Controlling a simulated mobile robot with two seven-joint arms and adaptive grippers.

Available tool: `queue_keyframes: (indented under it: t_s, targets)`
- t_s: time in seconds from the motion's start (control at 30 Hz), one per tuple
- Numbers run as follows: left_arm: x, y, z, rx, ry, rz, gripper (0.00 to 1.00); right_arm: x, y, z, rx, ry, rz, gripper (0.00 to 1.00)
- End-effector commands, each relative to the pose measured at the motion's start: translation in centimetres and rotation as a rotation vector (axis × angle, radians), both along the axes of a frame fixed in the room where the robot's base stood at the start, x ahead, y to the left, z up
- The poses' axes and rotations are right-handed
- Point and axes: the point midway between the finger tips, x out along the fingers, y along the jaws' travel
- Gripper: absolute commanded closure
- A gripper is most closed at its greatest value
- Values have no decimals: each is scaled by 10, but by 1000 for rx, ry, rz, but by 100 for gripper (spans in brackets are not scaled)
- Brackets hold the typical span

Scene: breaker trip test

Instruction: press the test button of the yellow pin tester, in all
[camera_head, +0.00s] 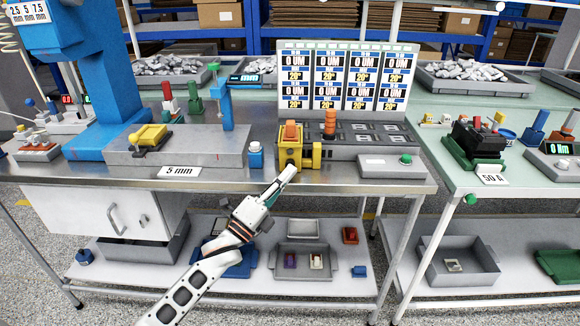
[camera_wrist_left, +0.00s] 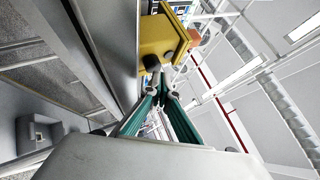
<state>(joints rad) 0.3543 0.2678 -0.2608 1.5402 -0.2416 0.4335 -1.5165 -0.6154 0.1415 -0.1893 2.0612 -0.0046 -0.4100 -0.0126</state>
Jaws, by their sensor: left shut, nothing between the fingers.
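The yellow pin tester (camera_head: 312,157) stands near the front edge of the steel bench, with an orange block (camera_head: 291,134) on its top. In the left wrist view the tester (camera_wrist_left: 158,40) is just beyond my fingertips, with a small dark round part on the side facing me. My left gripper (camera_head: 288,174) is shut and empty, just in front of and slightly below the tester's front. It also shows in the left wrist view (camera_wrist_left: 160,86). I cannot tell whether the fingertips touch the tester. My right gripper is not in view.
A grey base with a display board (camera_head: 345,78) stands behind the tester. A grey box with a green button (camera_head: 405,160) is to its right.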

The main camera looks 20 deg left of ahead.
Motion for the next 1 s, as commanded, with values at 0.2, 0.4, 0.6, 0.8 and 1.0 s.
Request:
queue_keyframes:
  t_s: [0.2, 0.4, 0.6, 0.8, 1.0]
  targets:
    - [2, 1, -1, 0, 0, 0, 100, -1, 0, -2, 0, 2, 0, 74]
    - [4, 1, -1, 0, 1, 0, 100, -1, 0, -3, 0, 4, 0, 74]
    - [6, 2, 0, 0, 0, 0, 100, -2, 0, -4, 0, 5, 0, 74]
    - [9, 3, 0, 0, 0, 0, 100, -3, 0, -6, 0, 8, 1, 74]
    - [11, 4, 0, 1, 0, 2, 100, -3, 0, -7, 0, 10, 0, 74]
